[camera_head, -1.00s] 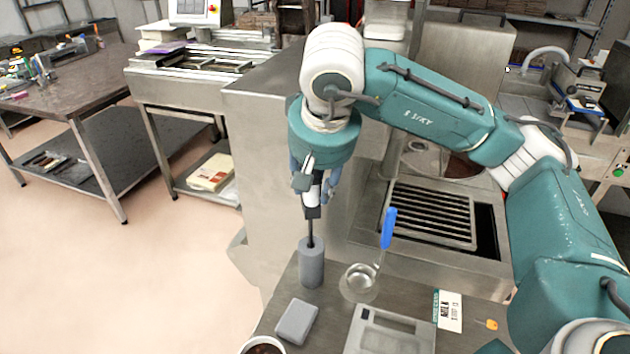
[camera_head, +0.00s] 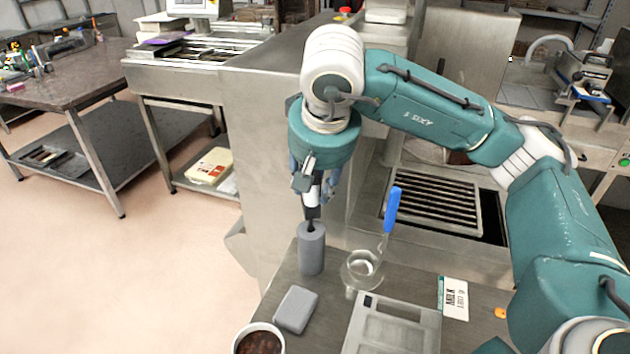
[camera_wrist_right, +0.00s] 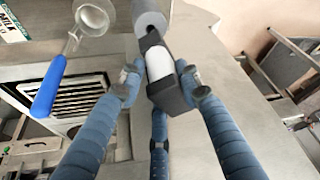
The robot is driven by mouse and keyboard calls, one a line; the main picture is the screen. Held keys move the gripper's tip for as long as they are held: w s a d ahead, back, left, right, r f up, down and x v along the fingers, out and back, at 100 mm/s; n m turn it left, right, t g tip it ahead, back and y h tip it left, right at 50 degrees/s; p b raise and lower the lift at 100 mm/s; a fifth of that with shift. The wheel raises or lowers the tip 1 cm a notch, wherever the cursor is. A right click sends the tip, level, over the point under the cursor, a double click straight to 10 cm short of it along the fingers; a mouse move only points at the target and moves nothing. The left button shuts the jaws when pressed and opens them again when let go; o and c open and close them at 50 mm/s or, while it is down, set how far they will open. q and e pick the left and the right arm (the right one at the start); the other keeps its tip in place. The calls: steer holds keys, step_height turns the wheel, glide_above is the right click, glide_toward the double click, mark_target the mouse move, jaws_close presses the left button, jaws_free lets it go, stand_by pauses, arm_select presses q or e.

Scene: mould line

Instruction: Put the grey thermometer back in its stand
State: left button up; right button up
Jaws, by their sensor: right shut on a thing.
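The grey thermometer (camera_head: 312,209) is upright in my right gripper (camera_head: 318,188), in the middle of the head view. The gripper's blue fingers are shut on its body. Its stand is a grey cylinder (camera_head: 311,252) on the metal counter, directly below. The thermometer's dark probe goes into the top of the stand, and only a short piece shows between body and stand. In the right wrist view the thermometer's white and dark grey body (camera_wrist_right: 162,66) lies between the fingers, with the stand (camera_wrist_right: 149,14) beyond it. My left gripper is not in view.
A blue-handled tool with a round clear cup (camera_head: 362,268) stands close right of the stand. A grey block (camera_head: 296,310), a bowl of brown stuff (camera_head: 259,340), a grey scale-like device (camera_head: 392,328) and a printed card (camera_head: 453,298) are nearby on the counter (camera_head: 335,296).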

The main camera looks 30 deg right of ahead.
mark_target(315, 200)
steer(key=shift+f+b, duration=1.7)
steer(key=shift+f, duration=0.35)
steer(key=o, duration=1.3)
steer(key=shift+c, duration=0.2)
steer(key=v, duration=1.1)
steer(key=shift+s+r, duration=0.2)
steer(key=shift+r, duration=0.3)
